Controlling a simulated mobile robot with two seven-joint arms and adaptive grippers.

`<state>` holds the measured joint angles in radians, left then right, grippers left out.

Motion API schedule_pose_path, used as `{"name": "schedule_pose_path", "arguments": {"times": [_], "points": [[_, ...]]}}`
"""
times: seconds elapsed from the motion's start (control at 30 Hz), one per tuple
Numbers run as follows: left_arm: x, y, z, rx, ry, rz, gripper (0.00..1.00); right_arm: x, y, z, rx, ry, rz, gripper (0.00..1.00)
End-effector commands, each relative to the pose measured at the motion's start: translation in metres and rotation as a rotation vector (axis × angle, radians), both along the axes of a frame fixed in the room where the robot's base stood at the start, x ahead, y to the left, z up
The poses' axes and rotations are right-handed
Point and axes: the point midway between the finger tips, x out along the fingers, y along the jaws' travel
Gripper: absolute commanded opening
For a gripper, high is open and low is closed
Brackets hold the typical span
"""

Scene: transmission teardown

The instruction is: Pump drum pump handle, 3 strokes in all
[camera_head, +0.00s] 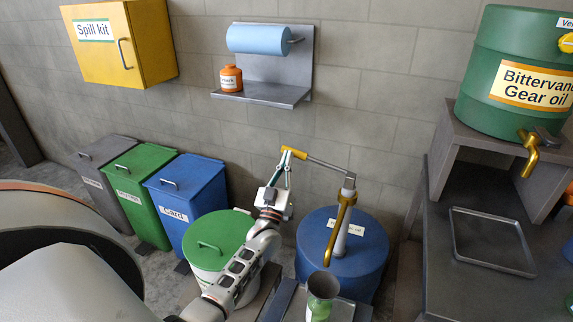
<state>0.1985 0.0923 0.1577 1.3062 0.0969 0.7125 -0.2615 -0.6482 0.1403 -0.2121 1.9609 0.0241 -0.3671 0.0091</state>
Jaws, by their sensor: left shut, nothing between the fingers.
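The drum pump (343,225) stands upright on the blue drum (365,265), with a brass spout curving down its front. Its handle (326,166) is a thin grey lever. The lever rises slightly leftward from the pump's top to a yellow grip (296,153). My left gripper (286,162) is shut just below the left end of the yellow grip, with its fingers pointing up. I cannot tell whether the fingertips touch the grip. My right gripper is not in view.
A grey-green container (321,292) stands below the spout. A green lidded drum (210,240) is left of the blue drum. Bins (190,197) line the wall. A workbench (460,290) with a tray (495,240) is at right. A wall shelf (262,94) hangs above.

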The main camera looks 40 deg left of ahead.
Motion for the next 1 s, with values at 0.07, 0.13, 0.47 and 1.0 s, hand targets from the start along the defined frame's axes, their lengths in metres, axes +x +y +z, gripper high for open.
{"name": "schedule_pose_path", "arguments": {"times": [0.07, 0.13, 0.47, 1.0], "points": [[-0.020, -0.006, -0.023, -0.004, 0.014, -0.001, 0.00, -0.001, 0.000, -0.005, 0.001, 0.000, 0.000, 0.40], [-0.033, -0.010, -0.031, -0.005, 0.011, -0.001, 0.00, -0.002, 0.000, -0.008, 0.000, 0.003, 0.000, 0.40], [-0.073, -0.022, -0.051, -0.001, 0.004, 0.000, 0.00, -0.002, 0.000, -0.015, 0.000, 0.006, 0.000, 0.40], [-0.079, -0.024, -0.053, -0.002, 0.002, 0.000, 0.00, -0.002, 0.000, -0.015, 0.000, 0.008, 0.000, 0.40]]}}
